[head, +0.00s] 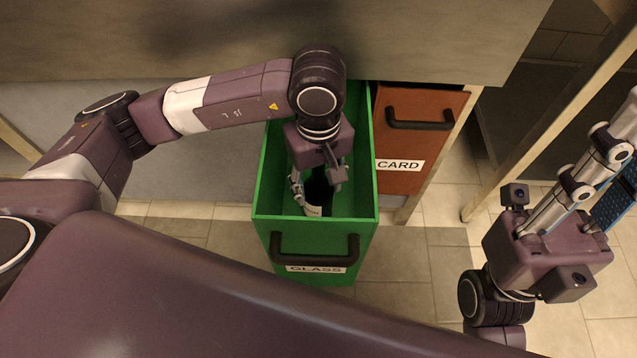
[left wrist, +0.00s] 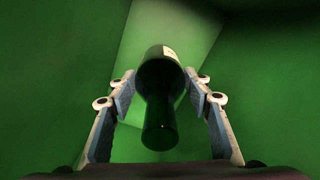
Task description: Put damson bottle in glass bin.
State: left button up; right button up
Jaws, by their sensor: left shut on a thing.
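The damson bottle (left wrist: 160,90) is dark, with a pale label, and its narrow neck points back toward my left wrist camera. In the head view the bottle (head: 318,196) shows partly below my left gripper (head: 318,185), inside the open green bin. My left gripper is shut on the bottle, with a finger on each side of it in the left wrist view (left wrist: 165,110). The glass bin (head: 266,190) is a green pulled-out drawer labelled GLASS with a black handle. Whether the bottle touches the bin floor I cannot tell. My right gripper (head: 610,150) is at the right edge, its fingertips not clearly shown.
A closed brown drawer labelled CARD (head: 408,140) with a black handle is right of the green bin. The grey counter (head: 200,40) overhangs the back of the bin. A wooden leg (head: 540,120) stands at right. The tiled floor (head: 430,270) in front is clear.

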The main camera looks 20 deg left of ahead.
pick_arm(q)
jog(key=shift+f+b, duration=0.3)
jog(key=o, duration=1.6)
jog(key=shift+r, duration=3.75)
jog(key=shift+r, duration=0.1)
notch_tip(320, 180, up, 12)
jog(key=shift+f, duration=0.1)
